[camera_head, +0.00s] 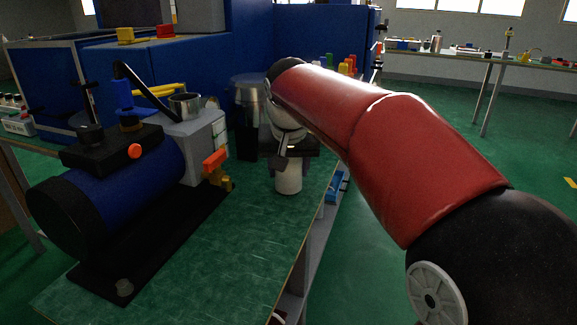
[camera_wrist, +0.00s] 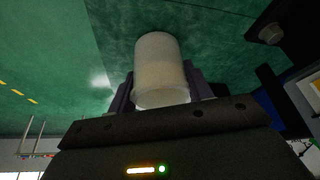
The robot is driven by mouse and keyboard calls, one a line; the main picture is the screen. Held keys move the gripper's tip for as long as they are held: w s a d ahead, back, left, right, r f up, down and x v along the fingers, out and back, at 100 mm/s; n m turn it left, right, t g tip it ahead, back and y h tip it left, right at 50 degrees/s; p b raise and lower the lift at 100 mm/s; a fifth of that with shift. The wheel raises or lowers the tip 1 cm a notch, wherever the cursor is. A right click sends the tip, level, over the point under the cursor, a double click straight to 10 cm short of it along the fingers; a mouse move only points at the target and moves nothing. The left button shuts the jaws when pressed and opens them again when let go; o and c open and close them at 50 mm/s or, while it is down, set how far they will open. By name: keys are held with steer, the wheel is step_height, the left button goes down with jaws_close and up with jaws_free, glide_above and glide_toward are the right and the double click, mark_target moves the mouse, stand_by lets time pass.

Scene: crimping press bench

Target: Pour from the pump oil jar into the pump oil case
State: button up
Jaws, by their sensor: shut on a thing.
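A whitish, translucent jar (camera_head: 288,179), apparently the pump oil jar, is held at the end of my arm near the bench's right edge. It looks roughly upright in the head view. My gripper (camera_head: 287,155) is shut on it; in the wrist view the two fingers clasp the jar (camera_wrist: 160,66) from both sides. A grey box (camera_head: 203,142) with a metal cup-like opening (camera_head: 185,106) on top, apparently the pump oil case, stands left of my gripper, joined to the blue pump body (camera_head: 130,185). The jar is apart from it. The jar's contents cannot be made out.
A metal canister (camera_head: 249,95) stands behind the grey box. A black hose (camera_head: 140,88) arches over the pump, and an orange-and-yellow valve (camera_head: 217,168) juts toward my gripper. The green bench top (camera_head: 225,260) is clear in front. A blue machine housing (camera_head: 235,50) stands behind.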

steer(key=shift+f, duration=0.2)
steer(key=o, duration=1.1)
steer(key=shift+c, duration=0.2)
steer(key=shift+b, duration=0.4)
steer(key=s+v, duration=0.1)
steer(key=v, duration=0.7)
steer(key=s+d+f, duration=0.6)
steer(key=s+d, duration=0.5)
steer(key=s+d+f+t, duration=0.1)
steer(key=s+d+f, duration=0.3)
steer(key=s+f, duration=0.7)
steer(key=shift+d+f+p, duration=0.2)
steer(key=shift+f+p, duration=0.15)
steer(key=shift+f, duration=0.3)
